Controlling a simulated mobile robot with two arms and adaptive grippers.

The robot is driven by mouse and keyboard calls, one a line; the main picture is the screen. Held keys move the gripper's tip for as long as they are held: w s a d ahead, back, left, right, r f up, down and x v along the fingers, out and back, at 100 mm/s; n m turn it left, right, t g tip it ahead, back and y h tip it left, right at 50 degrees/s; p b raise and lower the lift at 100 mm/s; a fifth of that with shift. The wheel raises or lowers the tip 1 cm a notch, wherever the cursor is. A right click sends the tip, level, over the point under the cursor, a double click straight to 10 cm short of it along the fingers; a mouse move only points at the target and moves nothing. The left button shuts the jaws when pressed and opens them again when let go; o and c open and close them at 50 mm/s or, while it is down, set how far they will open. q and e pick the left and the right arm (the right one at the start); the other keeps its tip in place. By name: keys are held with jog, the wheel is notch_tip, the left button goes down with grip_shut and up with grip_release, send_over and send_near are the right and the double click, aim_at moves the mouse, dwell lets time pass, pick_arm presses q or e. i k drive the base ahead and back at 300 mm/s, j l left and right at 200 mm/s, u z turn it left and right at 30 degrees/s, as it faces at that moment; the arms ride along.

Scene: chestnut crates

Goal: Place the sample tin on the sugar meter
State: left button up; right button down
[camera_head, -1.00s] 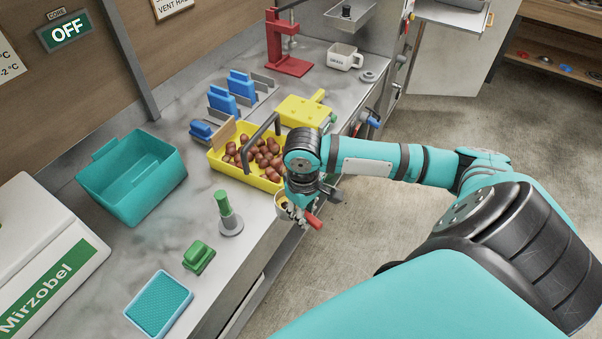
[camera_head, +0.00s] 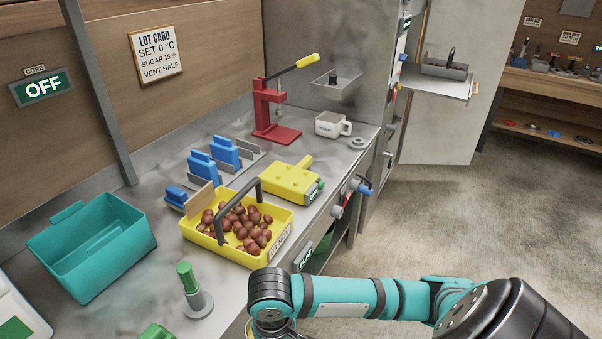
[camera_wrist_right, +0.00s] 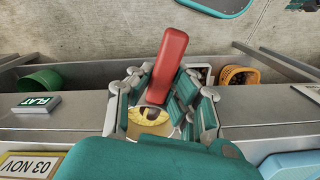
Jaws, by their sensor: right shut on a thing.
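My right gripper (camera_wrist_right: 158,105) is shut on the sample tin (camera_wrist_right: 150,116), a small round tin with a yellow and brown inside and a red handle (camera_wrist_right: 168,65). The fingers stand on both sides of it. In the head view my right wrist is at the bottom edge, by the counter's front edge; tin and fingers are hardly visible there. A yellow device (camera_head: 289,182) with a short handle and a green part, likely the sugar meter, lies on the counter behind the yellow crate. The right gripper is apart from it, nearer the camera. My left gripper is not in view.
The yellow crate (camera_head: 284,238) of chestnuts, with a dark raised handle, stands between my wrist and the yellow device.

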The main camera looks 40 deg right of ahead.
aim_at(287, 182)
jog(key=l, duration=2.45)
jog(key=l+u, duration=0.25)
jog(key=l, duration=0.3)
jog(key=l+u, duration=0.25)
jog(key=l, duration=0.3)
jog(key=k+l+u, duration=0.25)
jog(key=l, duration=0.3)
jog(key=i, duration=0.1)
